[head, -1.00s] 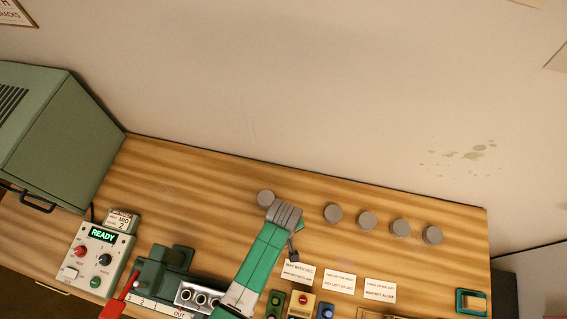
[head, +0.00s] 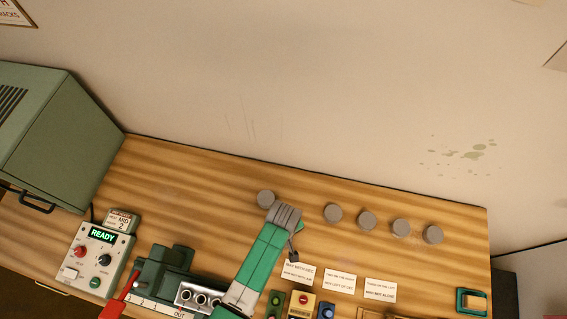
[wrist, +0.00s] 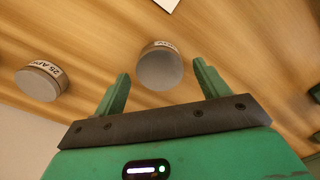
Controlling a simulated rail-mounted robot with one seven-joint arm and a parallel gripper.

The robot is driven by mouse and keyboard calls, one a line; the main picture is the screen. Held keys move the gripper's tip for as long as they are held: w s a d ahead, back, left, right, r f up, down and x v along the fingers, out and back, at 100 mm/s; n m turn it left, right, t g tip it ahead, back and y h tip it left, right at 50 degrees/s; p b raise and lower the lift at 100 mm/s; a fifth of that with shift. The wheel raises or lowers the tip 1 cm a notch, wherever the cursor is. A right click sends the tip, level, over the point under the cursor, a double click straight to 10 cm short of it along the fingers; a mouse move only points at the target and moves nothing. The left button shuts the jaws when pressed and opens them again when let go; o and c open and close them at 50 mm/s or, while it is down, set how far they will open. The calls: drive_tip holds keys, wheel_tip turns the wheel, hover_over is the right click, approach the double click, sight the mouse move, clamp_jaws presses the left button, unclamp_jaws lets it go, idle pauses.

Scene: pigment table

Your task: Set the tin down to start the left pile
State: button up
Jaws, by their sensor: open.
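My gripper (wrist: 161,70) is open in the wrist view, its two green fingers spread apart. A round grey-topped tin (wrist: 160,68) with a pale label band shows between the fingertips, with a gap on either side. A second tin (wrist: 40,82), with a label reading "25 APR", stands to the left of the fingers. In the head view a lone grey tin (head: 266,198) sits just beyond the end of my arm, which hides most of the gripper. Several more tins, the nearest of them this one (head: 333,213), stand in a spaced row to the right.
White printed cards (head: 340,282) lie in front of the row. A control box (head: 100,255) showing READY and a green machine (head: 165,272) stand at the left, below a large green cabinet (head: 60,130). The wooden table (head: 190,190) is bare left of the lone tin.

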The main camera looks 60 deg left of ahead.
wheel_tip(320, 180, up, 11)
drive_tip(key=shift+r+p, duration=0.15)
drive_tip(key=shift+p, duration=0.25)
drive_tip(key=w+d+r+m+t+y, duration=0.1)
drive_tip(key=w+r+m+t, duration=0.25)
drive_tip(key=w+r, duration=0.5)
drive_tip(key=w+d+r+m+t+y, duration=0.15)
drive_tip(key=w+r+t, duration=0.3)
drive_tip(key=r, duration=0.65)
drive_tip(key=w+d+r+m+t+y, duration=0.1)
drive_tip(key=w+r+m+t, duration=0.2)
drive_tip(key=w+r, duration=0.6)
drive_tip(key=d+r+m+t, duration=0.2)
drive_tip(key=d+r+t, duration=0.15)
drive_tip(key=r, duration=0.65)
drive_tip(key=d+r+m+t, duration=0.2)
drive_tip(key=d+r+t, duration=0.15)
drive_tip(key=r, duration=0.75)
drive_tip(key=s+d+r+m+t+h, duration=0.1)
drive_tip(key=s+d+r, duration=0.4)
drive_tip(key=r, duration=0.5)
drive_tip(key=s+d+r+m+t+h, duration=0.2)
drive_tip(key=s+d+r+m+t, duration=0.2)
drive_tip(key=r, duration=0.6)
drive_tip(key=shift+s+d+m+t, duration=0.3)
drive_tip(key=shift+s+d+t, duration=0.05)
drive_tip(key=shift+s+t, duration=0.7)
